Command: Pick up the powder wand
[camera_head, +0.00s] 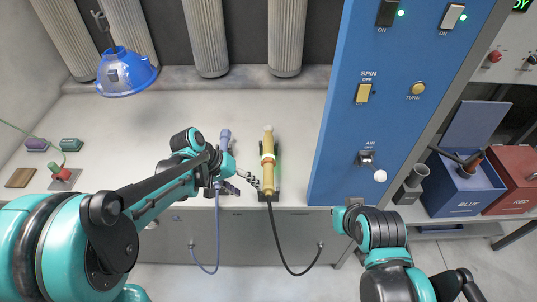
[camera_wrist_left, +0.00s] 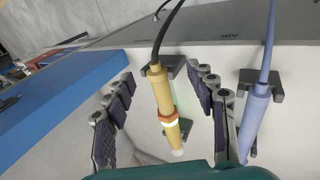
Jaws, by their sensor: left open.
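The pictures do not show which is the powder wand. My left gripper (camera_head: 248,182) is open just left of the yellow wand in the head view. In the left wrist view the yellow wand (camera_wrist_left: 161,100) shows between the open fingers, and the purple-blue wand (camera_wrist_left: 252,120) lies outside the right finger. My right gripper is out of view.
A blue panel (camera_head: 350,120) with switches rises right of the wands. A blue hood (camera_head: 126,74) hangs at the upper left. A red-based item (camera_head: 62,174) and small blocks sit on the left counter. Blue (camera_head: 464,188) and red (camera_head: 515,175) bins stand far right.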

